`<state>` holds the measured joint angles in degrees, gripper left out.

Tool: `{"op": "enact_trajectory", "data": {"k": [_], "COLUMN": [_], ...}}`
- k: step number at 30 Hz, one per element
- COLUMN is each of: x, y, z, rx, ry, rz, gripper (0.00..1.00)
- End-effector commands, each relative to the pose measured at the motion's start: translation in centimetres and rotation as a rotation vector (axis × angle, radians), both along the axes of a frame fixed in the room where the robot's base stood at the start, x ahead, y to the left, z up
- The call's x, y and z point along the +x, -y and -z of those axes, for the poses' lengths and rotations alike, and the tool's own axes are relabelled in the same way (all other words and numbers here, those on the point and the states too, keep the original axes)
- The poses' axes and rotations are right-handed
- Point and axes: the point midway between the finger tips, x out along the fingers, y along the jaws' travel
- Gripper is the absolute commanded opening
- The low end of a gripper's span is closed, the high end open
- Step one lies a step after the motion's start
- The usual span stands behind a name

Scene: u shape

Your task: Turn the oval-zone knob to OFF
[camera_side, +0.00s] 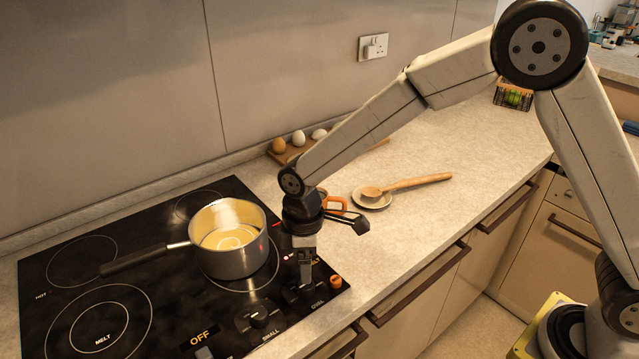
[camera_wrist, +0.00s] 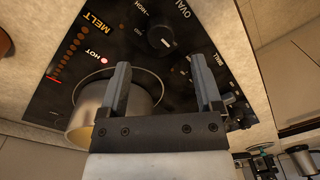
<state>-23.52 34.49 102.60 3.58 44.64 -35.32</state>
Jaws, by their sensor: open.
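The oval-zone knob is a round black knob (camera_wrist: 160,40) beside the word OVAL in the wrist view. A short white mark shows on its lower right part in that view. In the side view the knob (camera_side: 299,294) is partly hidden under my gripper (camera_side: 306,278). My gripper also shows in the wrist view (camera_wrist: 160,62), its two fingers apart with nothing between them. The fingers point down over the hob, and the knob appears just beyond the gap between the fingertips. I cannot tell whether they touch it.
A saucepan (camera_side: 232,262) with yellow contents stands left of my gripper, its handle (camera_side: 133,261) pointing left. Another black knob (camera_side: 259,315) is nearby, and an orange part (camera_side: 336,282) sits at the hob's corner.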

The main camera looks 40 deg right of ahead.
Motion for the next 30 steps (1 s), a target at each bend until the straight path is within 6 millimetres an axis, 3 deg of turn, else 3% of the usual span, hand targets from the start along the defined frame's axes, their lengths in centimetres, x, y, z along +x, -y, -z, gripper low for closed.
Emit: {"op": "enact_trajectory", "data": {"k": [6, 20, 26, 30], "x": [0.1, 0.0, -0.6, -1.7], "y": [0.1, 0.4, 2.7, 5.8], "z": [-1.6, -1.9, -2.4, -3.0], "rx": [0.0, 0.0, 0.003, 0.008], "ry": [0.0, 0.002, 0.026, 0.059], "rz": [0.0, 0.012, 0.108, 0.242], "gripper": [0.83, 0.83, 0.83, 0.83]}}
